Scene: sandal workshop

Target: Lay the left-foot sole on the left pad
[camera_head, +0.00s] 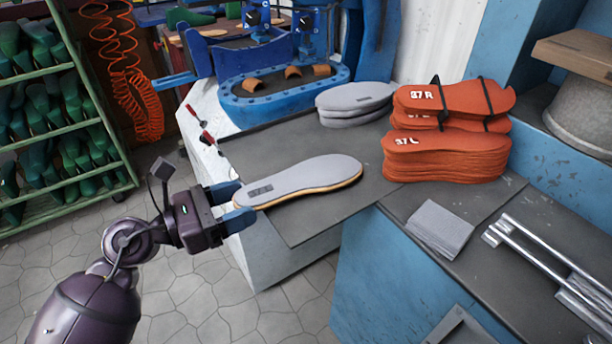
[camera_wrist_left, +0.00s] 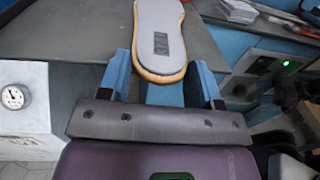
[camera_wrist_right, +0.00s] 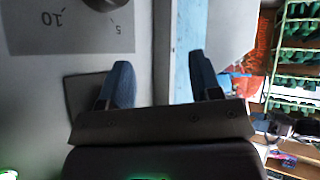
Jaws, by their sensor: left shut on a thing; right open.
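A sole (camera_head: 305,180) with a grey top, a tan edge and a dark label at its heel end lies level at the dark worktop; I cannot tell whether it touches the surface. My left gripper (camera_head: 231,206) is shut on its heel end, with one blue finger on each side. In the left wrist view the sole (camera_wrist_left: 160,28) points away from the gripper (camera_wrist_left: 163,84). A blue press (camera_head: 285,98) at the back has several brown curved pieces (camera_head: 252,85) on its bed; I cannot tell which is the left pad. My right gripper (camera_wrist_right: 163,82) is open and empty, outside the head view.
Orange stacks marked 37 R (camera_head: 452,98) and 37 L (camera_head: 440,160) stand right of the sole, beside a grey sole stack (camera_head: 355,98). A grey cloth (camera_head: 440,231) and metal bars (camera_head: 550,255) lie at right. A panel with a dial (camera_wrist_right: 70,25) is near my right gripper.

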